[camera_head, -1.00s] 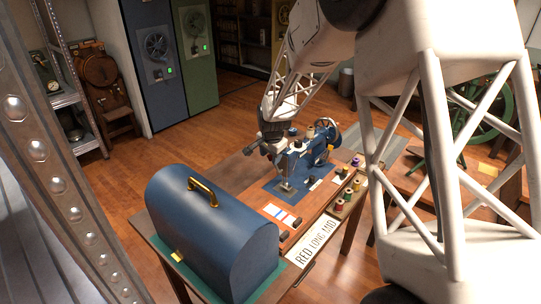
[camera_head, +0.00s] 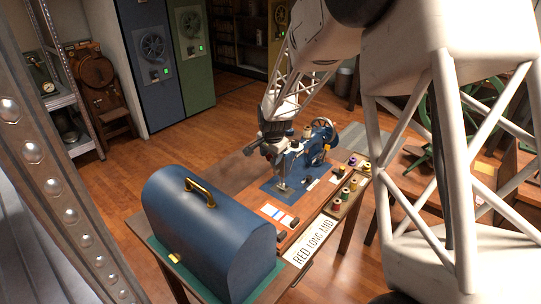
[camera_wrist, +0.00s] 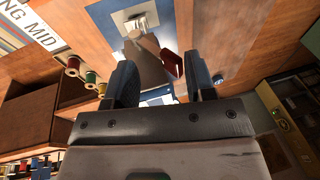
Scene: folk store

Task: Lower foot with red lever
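A blue sewing machine (camera_head: 318,152) stands on the wooden table. My gripper (camera_head: 262,146) is at the left end of the machine's head, above its base plate. In the wrist view my gripper (camera_wrist: 163,86) is open, with two dark fingers apart and nothing clamped between them. A red lever (camera_wrist: 170,66) shows just beyond the fingertips, between them and nearer the right finger. It lies beside the machine's grey head part (camera_wrist: 146,62). The presser foot (camera_wrist: 140,31) is partly visible above its bright metal plate; its exact height cannot be told. In the head view my gripper hides the lever.
A blue domed case (camera_head: 208,238) stands at the table's near left. A green wheel machine (camera_head: 490,125) stands at the right.

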